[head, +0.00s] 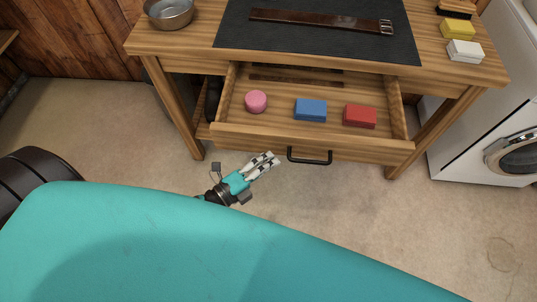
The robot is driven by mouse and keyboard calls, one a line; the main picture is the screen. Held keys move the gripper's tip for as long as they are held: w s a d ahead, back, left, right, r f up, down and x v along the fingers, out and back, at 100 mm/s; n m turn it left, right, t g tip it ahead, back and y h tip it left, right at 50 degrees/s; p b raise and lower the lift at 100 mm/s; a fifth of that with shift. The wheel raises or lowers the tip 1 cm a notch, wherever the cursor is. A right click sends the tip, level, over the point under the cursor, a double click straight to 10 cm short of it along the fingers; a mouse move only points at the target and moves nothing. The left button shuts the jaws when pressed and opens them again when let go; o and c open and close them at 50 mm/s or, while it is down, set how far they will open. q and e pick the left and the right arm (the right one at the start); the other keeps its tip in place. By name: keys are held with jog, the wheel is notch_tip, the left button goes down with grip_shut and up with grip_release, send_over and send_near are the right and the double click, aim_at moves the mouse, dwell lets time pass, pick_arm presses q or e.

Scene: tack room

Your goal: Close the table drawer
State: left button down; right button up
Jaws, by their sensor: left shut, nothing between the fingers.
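The wooden table (172,45) stands ahead of me. Its drawer (240,136) is pulled out toward me, with a dark bar handle (310,161) on the front. In the drawer lie a pink round item (256,101), a blue block (310,110) and a red block (360,116). My left gripper (275,159) is shut and empty. In the picture its fingertips are just left of the handle, by the lower edge of the drawer front; I cannot tell if they touch. My right gripper is not in view.
A metal bowl (169,12), a dark mat (320,45) with a brown leather strap (320,21), and yellow (457,29) and white (464,51) blocks are on the tabletop. A white washing machine (465,125) stands at right. The carpet (100,130) is clear at left.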

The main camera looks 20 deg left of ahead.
pick_arm(q)
jog(key=shift+w+a, duration=0.25)
jog(key=shift+w, duration=0.45)
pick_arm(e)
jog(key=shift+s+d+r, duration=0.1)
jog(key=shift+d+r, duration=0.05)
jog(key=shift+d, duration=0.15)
